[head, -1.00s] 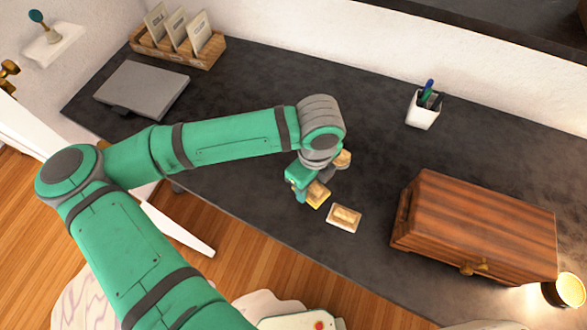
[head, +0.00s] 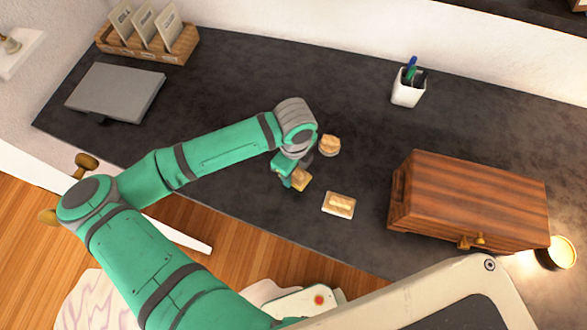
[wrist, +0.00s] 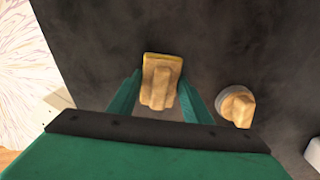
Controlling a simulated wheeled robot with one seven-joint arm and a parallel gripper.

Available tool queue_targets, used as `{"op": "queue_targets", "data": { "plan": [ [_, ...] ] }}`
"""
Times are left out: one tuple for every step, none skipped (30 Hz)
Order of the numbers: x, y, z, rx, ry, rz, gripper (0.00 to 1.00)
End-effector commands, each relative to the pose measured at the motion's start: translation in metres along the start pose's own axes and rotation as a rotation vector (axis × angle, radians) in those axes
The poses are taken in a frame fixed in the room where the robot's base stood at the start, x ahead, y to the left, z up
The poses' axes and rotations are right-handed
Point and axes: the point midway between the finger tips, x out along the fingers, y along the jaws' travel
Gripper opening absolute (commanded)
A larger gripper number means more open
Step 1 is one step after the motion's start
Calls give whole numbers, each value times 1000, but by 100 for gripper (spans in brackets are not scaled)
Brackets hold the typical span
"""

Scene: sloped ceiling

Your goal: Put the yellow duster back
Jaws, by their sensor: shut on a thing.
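The yellow duster (head: 301,181) is a small wooden block with a yellow base. In the wrist view the duster (wrist: 161,82) sits between the two green fingers of my gripper (wrist: 158,98), its yellow edge showing at the far end. My gripper (head: 290,174) is shut on it over the dark desk, near the front edge. Whether the duster touches the desktop I cannot tell. A similar block with a white base (head: 339,204) lies to its right. A round wooden-topped piece with a grey base (head: 329,145) stands behind and to the right; it also shows in the wrist view (wrist: 237,105).
A wooden chest (head: 470,205) with a brass latch stands at the right, beside a lit lamp (head: 557,253). A white pen cup (head: 408,88), a grey closed laptop-like slab (head: 117,92) and a card rack (head: 147,44) stand farther back. The middle of the desk (head: 240,85) is clear.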

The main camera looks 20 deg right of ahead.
Motion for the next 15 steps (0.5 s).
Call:
{"op": "queue_targets", "data": {
  "plan": [
    [0,-1,-1,2,0,0,24],
    [0,-1,-1,3,0,0,24],
    [0,-2,-2,5,0,0,24],
    [0,-2,-2,6,0,0,24],
    [0,-2,-2,7,0,0,24],
    [2,-2,-3,8,0,0,24],
    [2,-3,-3,9,0,1,24],
    [3,-3,-3,9,0,1,47],
    [2,-3,-4,10,0,0,57],
    [2,-3,-4,10,0,0,63],
    [2,-3,-4,11,0,0,63],
    [2,-3,-4,11,0,0,63],
    [2,-3,-4,10,0,0,63],
    [2,-3,-4,10,0,0,63],
    [2,-3,-4,10,0,0,63]
  ]
}}
